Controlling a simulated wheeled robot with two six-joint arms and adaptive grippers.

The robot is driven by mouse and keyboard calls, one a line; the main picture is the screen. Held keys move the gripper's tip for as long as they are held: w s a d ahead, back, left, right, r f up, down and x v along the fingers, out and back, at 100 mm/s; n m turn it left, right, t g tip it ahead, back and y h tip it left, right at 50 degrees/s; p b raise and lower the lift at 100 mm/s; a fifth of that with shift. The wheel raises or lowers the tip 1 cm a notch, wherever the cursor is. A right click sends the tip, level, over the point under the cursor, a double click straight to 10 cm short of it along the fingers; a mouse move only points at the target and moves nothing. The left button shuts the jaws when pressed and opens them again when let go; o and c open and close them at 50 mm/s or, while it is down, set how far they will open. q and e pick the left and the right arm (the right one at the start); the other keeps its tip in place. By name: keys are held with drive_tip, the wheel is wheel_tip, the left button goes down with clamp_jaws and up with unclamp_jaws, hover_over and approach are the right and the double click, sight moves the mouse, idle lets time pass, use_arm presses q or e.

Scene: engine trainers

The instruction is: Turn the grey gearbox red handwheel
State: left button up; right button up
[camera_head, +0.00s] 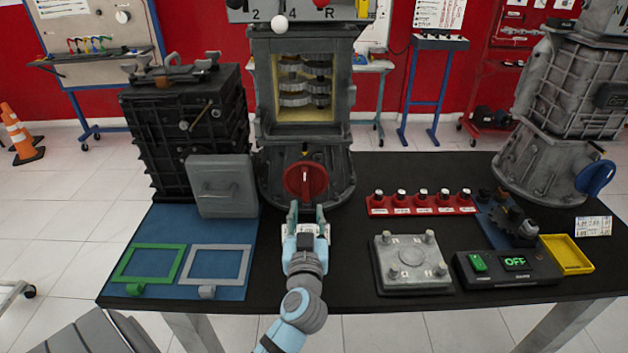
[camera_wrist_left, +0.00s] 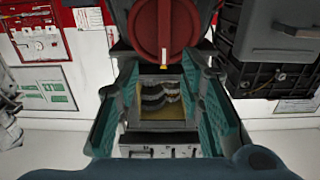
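The grey gearbox (camera_head: 263,100) stands upright at the back middle of the black table, with gears showing through its front window. Its red handwheel (camera_head: 305,180) is low on the front, with a raised bar across its middle. The handwheel fills the top middle of the left wrist view (camera_wrist_left: 163,28). My left gripper (camera_head: 307,212) is just in front of and below the handwheel in the head view. In the left wrist view its two green fingers (camera_wrist_left: 160,75) are spread apart with nothing between them. I cannot tell if they touch the wheel. My right gripper is not in view.
A black engine block (camera_head: 185,125) and a grey cover (camera_head: 222,187) stand left of the gearbox. A red rack (camera_head: 420,210), a grey plate (camera_head: 411,264) and a control box (camera_head: 508,267) lie to the right. Another gearbox with a blue handwheel (camera_head: 595,178) stands far right.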

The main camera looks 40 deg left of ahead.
sight(305, 184)
use_arm(q)
drive_tip(key=x, duration=0.9)
drive_tip(key=shift+s+a, duration=0.1)
drive_tip(key=shift+a, duration=0.35)
drive_tip(key=shift+x, duration=1.05)
drive_tip(key=shift+s+d+r, duration=0.1)
drive_tip(key=shift+s+d, duration=0.05)
drive_tip(key=shift+c, duration=0.7)
clamp_jaws()
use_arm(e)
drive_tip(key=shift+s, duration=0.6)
